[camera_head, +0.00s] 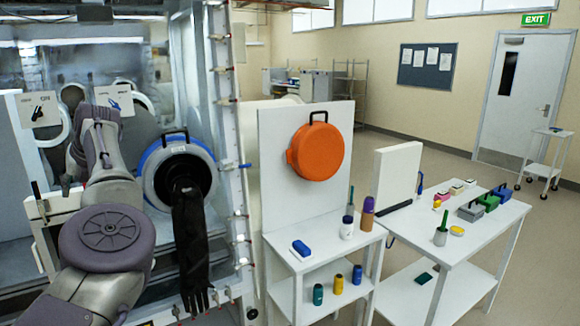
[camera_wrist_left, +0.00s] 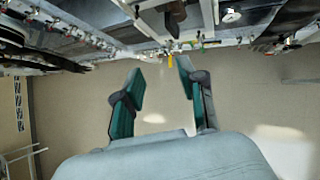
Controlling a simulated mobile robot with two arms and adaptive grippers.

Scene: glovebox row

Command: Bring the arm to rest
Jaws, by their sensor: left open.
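My left arm (camera_head: 108,235) rises from the bottom left in the head view, bent in front of the glovebox (camera_head: 226,130). Its gripper is hard to make out there among the arm links. In the left wrist view the left gripper (camera_wrist_left: 160,70) shows two teal fingers spread apart with nothing between them. Bare floor (camera_wrist_left: 75,110) lies behind the fingers, and a row of fittings runs along the top of that view. My right gripper is in neither view.
A black glove (camera_head: 190,245) hangs from a blue-ringed port (camera_head: 152,185) close to the arm's right. A white stand (camera_head: 325,250) with an orange round lid (camera_head: 315,151) and bottles is further right. A white table (camera_head: 470,238) holds small boxes.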

